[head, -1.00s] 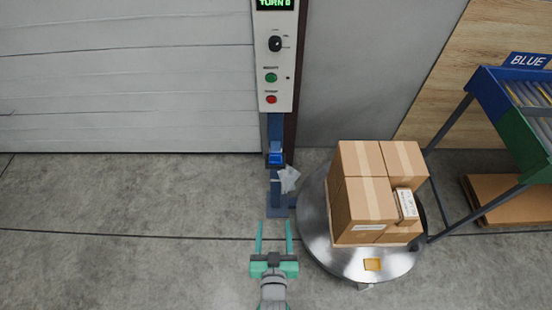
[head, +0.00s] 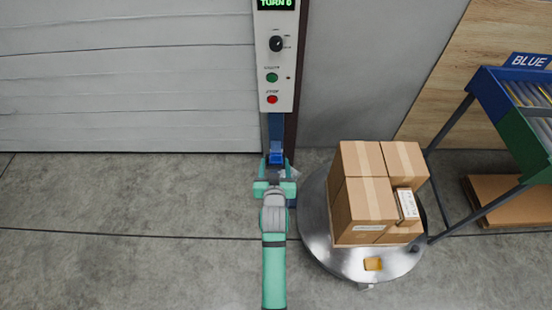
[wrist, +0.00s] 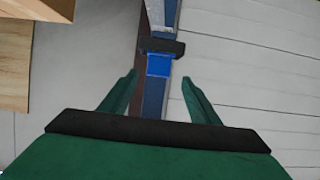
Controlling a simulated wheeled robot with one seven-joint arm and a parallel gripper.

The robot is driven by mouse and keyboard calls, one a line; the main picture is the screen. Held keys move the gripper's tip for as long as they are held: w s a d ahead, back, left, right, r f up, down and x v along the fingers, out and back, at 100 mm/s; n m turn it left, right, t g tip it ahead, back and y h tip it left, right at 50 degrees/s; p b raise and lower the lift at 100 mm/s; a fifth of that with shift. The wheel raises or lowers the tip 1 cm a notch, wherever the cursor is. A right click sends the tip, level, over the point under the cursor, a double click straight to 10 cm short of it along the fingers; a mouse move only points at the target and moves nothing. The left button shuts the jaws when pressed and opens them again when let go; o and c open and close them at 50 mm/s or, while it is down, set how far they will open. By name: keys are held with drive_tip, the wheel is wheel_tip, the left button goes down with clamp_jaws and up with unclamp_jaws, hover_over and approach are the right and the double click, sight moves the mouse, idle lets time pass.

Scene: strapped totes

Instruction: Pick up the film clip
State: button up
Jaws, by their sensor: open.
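The film clip, which I take to be the small bright blue block (head: 276,157), sits on the front of the blue post below the control panel. In the wrist view the blue block (wrist: 159,66) shows ahead, between the two green fingertips and under a dark bar. My gripper (head: 276,169) is open and empty, with its fingers pointing at the post, one on each side of the block's line. Whether the fingertips reach alongside the block or stop short of it, I cannot tell. A scrap of clear film (head: 291,175) shows partly behind my gripper.
A control panel (head: 274,75) with a knob and buttons is above. To the right, a round metal turntable (head: 340,262) carries stacked cartons (head: 368,202). A roller stand with a BLUE sign (head: 527,61) is at far right. The floor to the left is clear.

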sight(276, 158)
drive_tip(key=shift+d+x, duration=0.2)
drive_tip(key=shift+x, duration=3.3)
drive_tip(key=shift+s+f, duration=0.1)
drive_tip(key=shift+f, duration=0.1)
drive_tip(key=c, duration=1.1)
